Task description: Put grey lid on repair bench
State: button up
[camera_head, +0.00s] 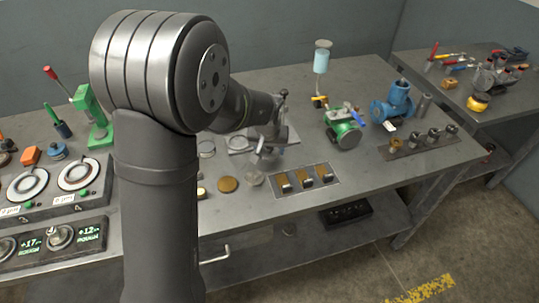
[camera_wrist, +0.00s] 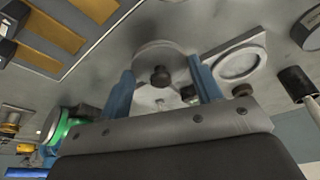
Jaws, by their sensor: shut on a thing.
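In the wrist view a round grey lid (camera_wrist: 158,52) with a dark knob sits between the two blue fingers of my gripper (camera_wrist: 164,82), which is shut on it. In the head view my gripper (camera_head: 264,153) is over the middle of the main bench, and the lid there is small and hard to make out. I cannot tell its exact height above the surface. A second grey bench (camera_head: 421,63) stands at the right with tools and parts on it; no label shows which bench is the repair bench.
A green pump (camera_head: 345,130), a blue pump (camera_head: 396,102) and a rack of fittings (camera_head: 420,145) stand on the main bench's right part. A tray with brown pieces (camera_head: 330,190) lies near its front edge. A yellow-topped part (camera_head: 478,103) is on the second bench. A gap separates the benches.

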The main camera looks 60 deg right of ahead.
aim_at(269, 154)
jog(key=shift+f, duration=1.6)
jog(key=shift+f, duration=0.2)
jog(key=o, duration=0.9)
jog(key=shift+o, duration=0.2)
jog(key=shift+r, duration=0.15)
jog(key=v, duration=1.2)
jog(key=shift+s, duration=0.1)
